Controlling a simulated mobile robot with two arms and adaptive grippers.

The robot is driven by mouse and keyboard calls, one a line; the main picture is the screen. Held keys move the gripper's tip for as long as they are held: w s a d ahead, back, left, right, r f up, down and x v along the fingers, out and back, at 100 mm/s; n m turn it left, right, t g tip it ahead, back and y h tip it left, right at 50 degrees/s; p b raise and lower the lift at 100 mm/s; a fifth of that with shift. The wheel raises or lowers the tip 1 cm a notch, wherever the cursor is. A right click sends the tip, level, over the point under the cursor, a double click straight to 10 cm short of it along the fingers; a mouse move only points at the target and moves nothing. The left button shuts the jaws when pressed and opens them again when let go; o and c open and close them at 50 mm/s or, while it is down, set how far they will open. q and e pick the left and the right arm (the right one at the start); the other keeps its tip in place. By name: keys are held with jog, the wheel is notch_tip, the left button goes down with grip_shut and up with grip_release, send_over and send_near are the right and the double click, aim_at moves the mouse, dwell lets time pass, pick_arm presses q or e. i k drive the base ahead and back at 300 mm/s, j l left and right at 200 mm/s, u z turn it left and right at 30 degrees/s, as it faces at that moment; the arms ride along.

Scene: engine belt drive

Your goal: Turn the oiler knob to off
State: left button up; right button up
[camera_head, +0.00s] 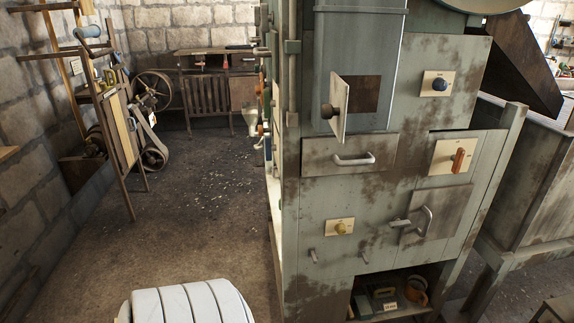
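Several controls sit on the front of a worn grey-green machine cabinet (390,245). A dark blue round knob (440,84) is on a cream plate at the upper right. An orange lever-like knob (459,160) stands roughly upright on a larger cream plate below it. A yellow round knob (340,228) is on a small cream plate lower left. The plate lettering is too small to read, so I cannot tell which is the oiler knob or how it is set. Neither of my grippers is in view, and nothing touches these knobs.
A small door (341,105) with a brown knob stands open, jutting toward me. A drawer handle (354,160) and a hatch handle (425,220) also protrude. An open shelf below holds a mug (416,290).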

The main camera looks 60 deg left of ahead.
aim_at(340, 228)
jog(key=u, duration=1.6)
jog(key=l+u, duration=0.1)
jog(key=u, duration=0.25)
jog(key=i+l+u, duration=0.1)
jog(key=u, duration=0.3)
jog(key=l, duration=0.05)
